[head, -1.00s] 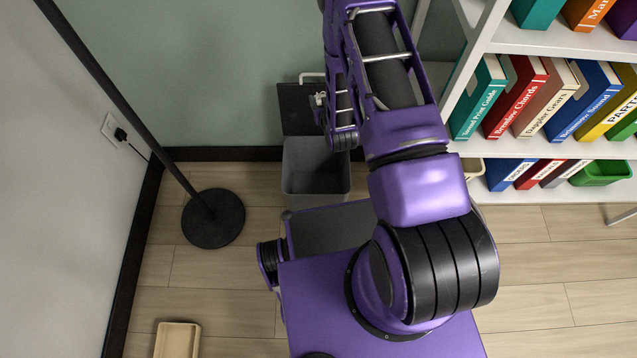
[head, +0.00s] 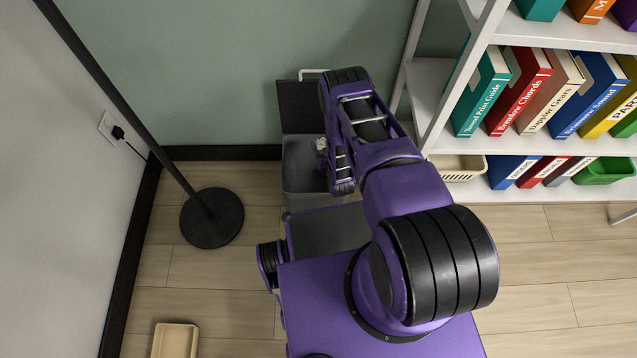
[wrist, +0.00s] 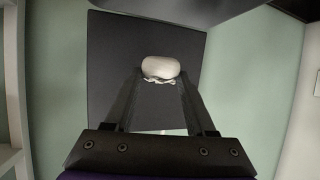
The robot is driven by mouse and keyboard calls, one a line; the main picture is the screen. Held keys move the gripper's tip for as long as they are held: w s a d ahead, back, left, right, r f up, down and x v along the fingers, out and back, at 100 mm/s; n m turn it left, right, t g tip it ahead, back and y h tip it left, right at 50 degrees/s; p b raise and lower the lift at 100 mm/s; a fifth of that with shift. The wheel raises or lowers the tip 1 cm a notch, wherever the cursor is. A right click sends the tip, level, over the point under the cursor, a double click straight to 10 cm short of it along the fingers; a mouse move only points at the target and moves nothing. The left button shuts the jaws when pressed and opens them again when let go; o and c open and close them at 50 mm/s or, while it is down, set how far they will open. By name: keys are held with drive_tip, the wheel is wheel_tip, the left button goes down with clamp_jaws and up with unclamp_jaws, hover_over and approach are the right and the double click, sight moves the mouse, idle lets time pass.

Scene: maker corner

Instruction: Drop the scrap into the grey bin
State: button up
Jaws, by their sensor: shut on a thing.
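In the wrist view a dark panel, which looks like the lid (wrist: 110,60), stands behind the scrap.
A white shelf unit (head: 437,112) with binders and baskets stands close on the right. A black stand with a round base (head: 212,218) is on the left. A beige tray (head: 175,341) lies on the floor at the lower left. Bare floor lies between them.

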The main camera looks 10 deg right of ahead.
wheel_tip(320, 180, down, 5)
drive_tip(key=b, duration=0.3)
drive_tip(key=o, duration=1.4)
drive_tip(key=shift+s+r, duration=0.1)
drive_tip(key=shift+s, duration=0.05)
